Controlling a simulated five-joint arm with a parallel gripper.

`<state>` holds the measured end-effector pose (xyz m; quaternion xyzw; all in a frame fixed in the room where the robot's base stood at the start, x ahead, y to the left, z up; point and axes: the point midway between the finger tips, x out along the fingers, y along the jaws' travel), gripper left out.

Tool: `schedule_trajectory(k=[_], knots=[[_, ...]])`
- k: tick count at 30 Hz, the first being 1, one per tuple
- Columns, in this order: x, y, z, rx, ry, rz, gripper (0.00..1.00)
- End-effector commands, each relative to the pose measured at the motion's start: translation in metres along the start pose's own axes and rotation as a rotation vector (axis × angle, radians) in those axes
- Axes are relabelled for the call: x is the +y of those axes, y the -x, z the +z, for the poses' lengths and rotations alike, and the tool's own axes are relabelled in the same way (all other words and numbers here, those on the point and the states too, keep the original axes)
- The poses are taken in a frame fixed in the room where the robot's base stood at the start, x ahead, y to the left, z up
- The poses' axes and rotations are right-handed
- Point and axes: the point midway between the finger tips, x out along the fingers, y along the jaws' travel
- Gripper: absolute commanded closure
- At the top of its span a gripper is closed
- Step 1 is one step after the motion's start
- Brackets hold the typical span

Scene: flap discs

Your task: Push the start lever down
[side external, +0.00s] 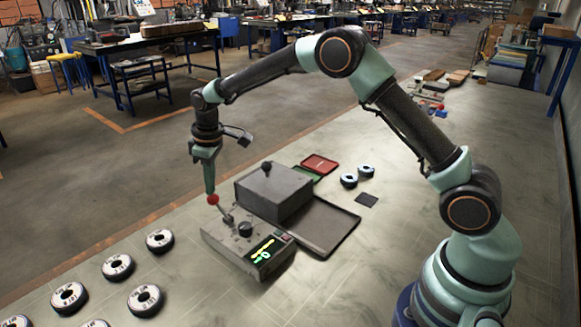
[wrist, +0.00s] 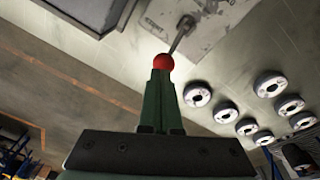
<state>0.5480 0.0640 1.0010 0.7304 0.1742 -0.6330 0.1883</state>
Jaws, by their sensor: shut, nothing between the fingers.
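The start lever is a thin metal rod with a red ball knob (side external: 213,199), mounted on the left part of a grey control box (side external: 222,238). The lever leans up and to the left in the side external view. My gripper (side external: 210,190) is shut and points down, with its fingertips right at the red knob. In the wrist view the red knob (wrist: 163,62) appears just beyond the tips of my shut gripper (wrist: 160,75). I cannot tell whether they touch. The control box (wrist: 205,25) is partly out of the wrist view.
A larger grey box (side external: 272,192) with a black knob stands behind the control box, beside a dark tray (side external: 335,228). Red (side external: 320,164) and green trays lie behind. Several flap discs (side external: 118,267) lie at front left; two more (side external: 349,180) lie at right.

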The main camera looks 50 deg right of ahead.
Motion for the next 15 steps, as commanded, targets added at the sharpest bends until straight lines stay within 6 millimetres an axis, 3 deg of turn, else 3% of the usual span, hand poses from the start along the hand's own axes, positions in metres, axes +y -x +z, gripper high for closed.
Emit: schedule_trajectory(k=[15], knots=[[-0.002, -0.018, 0.004, -0.005, 0.0, -0.002, 1.0]])
